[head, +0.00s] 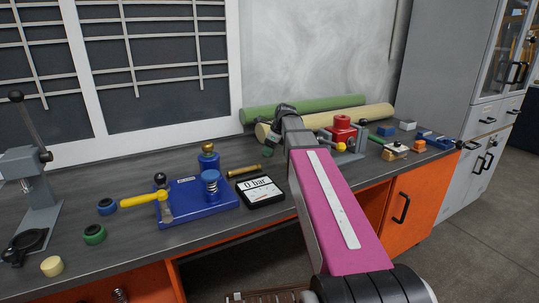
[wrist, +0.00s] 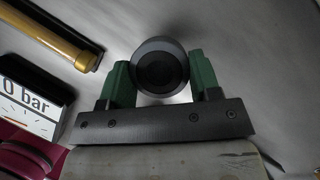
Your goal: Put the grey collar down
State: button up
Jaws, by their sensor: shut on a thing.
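The grey collar (wrist: 160,47) shows end-on in the wrist view as a round grey ring with a dark middle. My gripper (wrist: 160,78) is shut on it, with a green finger on either side. A grey bench surface lies beneath; I cannot tell whether the collar touches it. In the head view my gripper (head: 268,151) is small, low over the bench beyond the gauge, in front of the rolls. The collar cannot be made out there.
The black gauge box reading 0 bar (head: 261,190), a brass tube (head: 244,171) and a blue valve plate (head: 200,207) lie left of my arm. A red block on a grey stand (head: 343,131) is to the right. Green (head: 300,109) and cream (head: 350,117) rolls lie behind.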

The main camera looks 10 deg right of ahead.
jog(key=s+a+r, duration=0.6)
jog(key=a+r, duration=0.2)
jog(key=a, duration=0.1)
jog(key=shift+s+a, duration=0.15)
jog(key=shift+a, duration=0.25)
jog(key=shift+r, duration=0.1)
